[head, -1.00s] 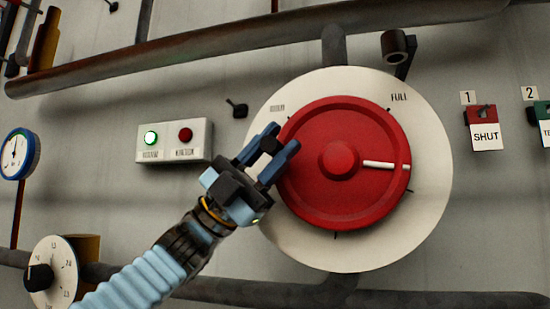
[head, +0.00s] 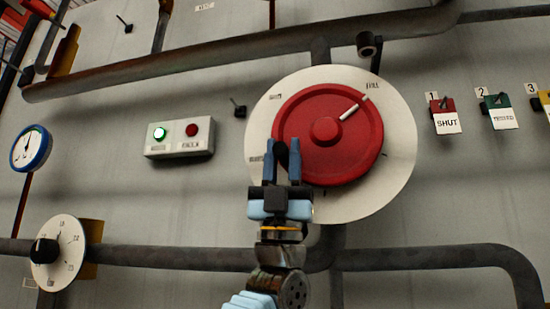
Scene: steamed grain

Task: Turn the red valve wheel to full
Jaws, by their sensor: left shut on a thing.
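The red valve wheel (head: 345,155) sits on a round white dial plate (head: 395,175) on the wall. Its white pointer (head: 352,108) slants to the upper right, with its tip close to the FULL label (head: 372,86). My left gripper (head: 281,158) reaches up from below to the wheel's left side. Its blue fingers are shut on a dark knob (head: 281,148) at the wheel's rim, which turns with the wheel. The fingers hide part of the lower-left rim. My right gripper is not in view.
A box with a lit green lamp and a red lamp (head: 180,138) is left of the wheel. A gauge (head: 30,148) and a white dial (head: 58,253) are farther left. Pipes (head: 250,60) run above and below. Tags, one reading SHUT (head: 446,122), hang at right.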

